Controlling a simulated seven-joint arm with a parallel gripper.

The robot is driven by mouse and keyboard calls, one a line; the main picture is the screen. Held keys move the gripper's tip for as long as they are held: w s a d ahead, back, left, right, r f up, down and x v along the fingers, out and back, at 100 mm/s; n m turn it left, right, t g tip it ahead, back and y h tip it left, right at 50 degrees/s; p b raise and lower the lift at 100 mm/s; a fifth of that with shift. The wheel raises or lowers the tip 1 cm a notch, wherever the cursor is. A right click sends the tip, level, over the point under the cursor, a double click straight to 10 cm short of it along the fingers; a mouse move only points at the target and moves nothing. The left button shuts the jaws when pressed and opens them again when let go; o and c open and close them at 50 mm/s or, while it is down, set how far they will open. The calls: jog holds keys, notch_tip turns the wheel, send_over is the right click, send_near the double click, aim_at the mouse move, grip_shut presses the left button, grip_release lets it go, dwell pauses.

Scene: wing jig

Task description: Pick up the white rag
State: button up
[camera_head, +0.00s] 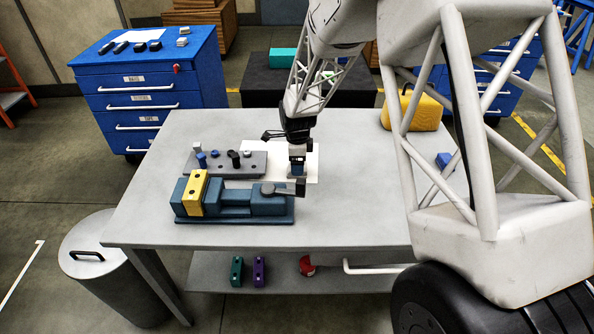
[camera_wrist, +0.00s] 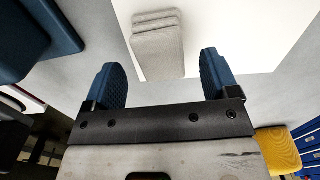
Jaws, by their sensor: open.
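The white rag (camera_wrist: 158,48) shows in the wrist view as a folded, layered pale bundle lying on a white sheet (camera_wrist: 240,30). In the head view I cannot make the rag out; my gripper covers that area. My gripper (camera_wrist: 163,75) has its two blue fingers apart, with nothing clamped between them. In the wrist view the rag's near end lies between the fingertips, and the rest extends beyond them. In the head view my gripper (camera_head: 298,170) points down over the sheet (camera_head: 313,170); its height above the rag is hard to tell.
A blue vise (camera_head: 235,203) with a yellow block (camera_head: 192,193) stands just in front of the sheet. A grey board with pegs (camera_head: 222,164) lies to its left. The table's (camera_head: 350,215) right middle is mostly clear.

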jog(key=shift+f, duration=1.75)
jog(key=c, duration=1.1)
jog(key=shift+r, duration=0.1)
jog(key=shift+r, duration=4.95)
